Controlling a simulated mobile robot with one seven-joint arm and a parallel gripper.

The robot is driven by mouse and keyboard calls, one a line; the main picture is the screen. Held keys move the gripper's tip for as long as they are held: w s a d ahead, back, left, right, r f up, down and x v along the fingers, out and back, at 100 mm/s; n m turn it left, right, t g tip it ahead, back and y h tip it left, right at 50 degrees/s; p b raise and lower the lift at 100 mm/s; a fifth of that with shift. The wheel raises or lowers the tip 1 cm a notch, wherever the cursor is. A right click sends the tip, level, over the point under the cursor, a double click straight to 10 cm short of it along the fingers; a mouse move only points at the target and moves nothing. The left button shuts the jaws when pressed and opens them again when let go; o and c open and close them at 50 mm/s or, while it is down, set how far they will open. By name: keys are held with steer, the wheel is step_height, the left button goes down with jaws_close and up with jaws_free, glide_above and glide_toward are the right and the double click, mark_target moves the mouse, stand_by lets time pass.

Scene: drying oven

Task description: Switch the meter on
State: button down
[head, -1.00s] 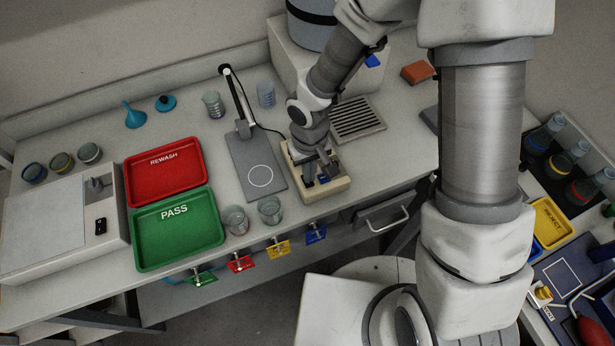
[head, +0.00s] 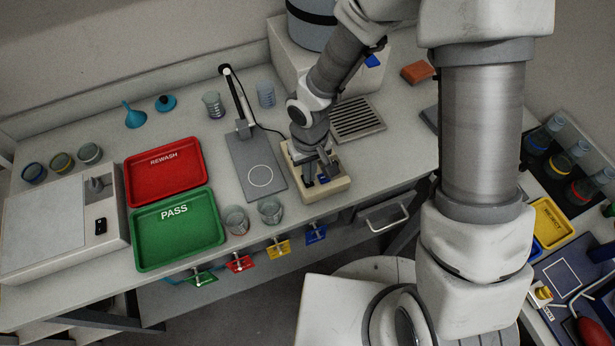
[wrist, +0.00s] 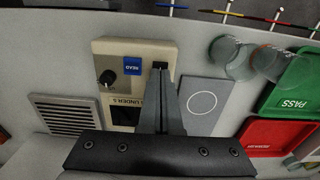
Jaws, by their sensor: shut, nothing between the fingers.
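The meter is a beige box (head: 337,188) on the bench, under my gripper (head: 311,182). In the wrist view the meter (wrist: 112,48) shows a blue READ button (wrist: 132,66), a black knob (wrist: 106,78), a dark window (wrist: 122,114) that looks unlit, and a small black switch (wrist: 160,66). My gripper (wrist: 161,72) is shut and empty. Its fingertips are right at the switch and partly cover it. I cannot tell whether they touch it or which way the switch is set.
A grey plate with a white ring (head: 248,158) and lamp-like stand is left of the meter. Two glass beakers (head: 270,210) stand near the front edge. Green PASS (head: 178,240) and red REWASH (head: 165,185) trays lie left. A vent grille (head: 357,118) is behind right.

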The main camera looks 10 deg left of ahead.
steer(key=shift+f+b, duration=0.85)
steer(key=shift+f, duration=0.05)
stand_by(0.3)
steer(key=shift+r+p, duration=2.65)
steer(key=shift+r, duration=0.9)
